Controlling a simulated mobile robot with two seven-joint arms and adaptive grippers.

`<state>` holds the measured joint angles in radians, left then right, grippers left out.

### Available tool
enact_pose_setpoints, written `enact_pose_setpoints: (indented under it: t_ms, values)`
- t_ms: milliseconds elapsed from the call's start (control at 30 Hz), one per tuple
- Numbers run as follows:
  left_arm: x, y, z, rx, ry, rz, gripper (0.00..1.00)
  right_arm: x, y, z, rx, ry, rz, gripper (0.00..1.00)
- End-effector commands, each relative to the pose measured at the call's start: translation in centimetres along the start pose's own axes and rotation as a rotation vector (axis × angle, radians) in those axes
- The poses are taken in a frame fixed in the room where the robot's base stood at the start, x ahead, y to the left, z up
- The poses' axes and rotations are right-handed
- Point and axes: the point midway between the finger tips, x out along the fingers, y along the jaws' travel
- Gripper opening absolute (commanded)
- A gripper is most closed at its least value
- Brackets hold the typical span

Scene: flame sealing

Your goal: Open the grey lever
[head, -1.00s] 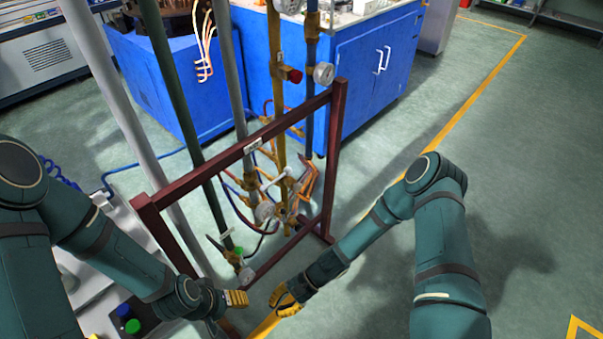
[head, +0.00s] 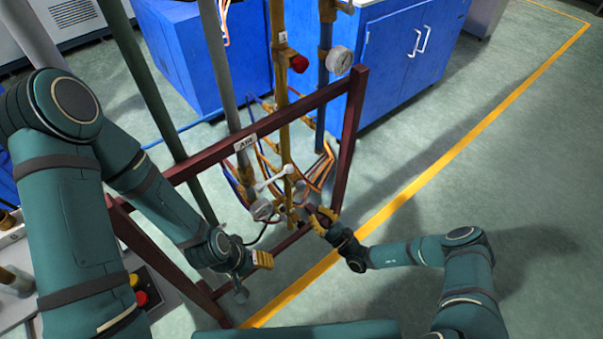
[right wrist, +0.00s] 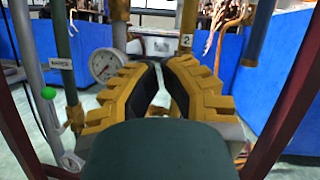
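The grey lever (head: 273,178) is a short pale bar on the yellow pipe inside the dark red frame, just above a round gauge (head: 262,209). In the right wrist view a pale bar beyond the fingertips looks like this lever (right wrist: 160,46). My right gripper (head: 322,217) is open and empty, low and to the right of the lever, apart from it. In the right wrist view its yellow fingers (right wrist: 161,70) have a narrow gap between them. My left gripper (head: 262,260) is low at the frame's front; its finger opening is unclear.
The dark red frame (head: 262,128) surrounds several pipes, hoses and gauges close to my right gripper. A red knob (head: 299,63) sits higher on the yellow pipe. Blue cabinets (head: 385,70) stand behind. The green floor (head: 520,150) to the right is clear.

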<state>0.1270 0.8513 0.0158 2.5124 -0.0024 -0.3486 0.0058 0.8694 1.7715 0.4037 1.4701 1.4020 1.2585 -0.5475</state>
Motion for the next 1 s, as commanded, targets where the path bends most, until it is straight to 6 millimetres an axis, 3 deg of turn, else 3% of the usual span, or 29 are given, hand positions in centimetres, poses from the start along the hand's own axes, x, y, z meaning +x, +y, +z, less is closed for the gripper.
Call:
enact_pose_setpoints:
  t_ms: [567, 767, 1000]
  values:
    - [0.1, -0.1, 0.0, 0.0, -0.001, 0.0, 0.58, 0.3, -0.7, -0.3, -0.004, -0.006, -0.042, 0.0]
    - [0.2, -0.1, 0.0, 0.0, 0.0, 0.0, 0.58, 3.2, -0.8, -0.3, -0.004, -0.008, -0.04, 0.0]
    - [0.6, -0.2, 0.0, 0.0, 0.002, 0.0, 0.58, 8.0, -0.9, -0.2, -0.005, -0.009, -0.039, 0.0]
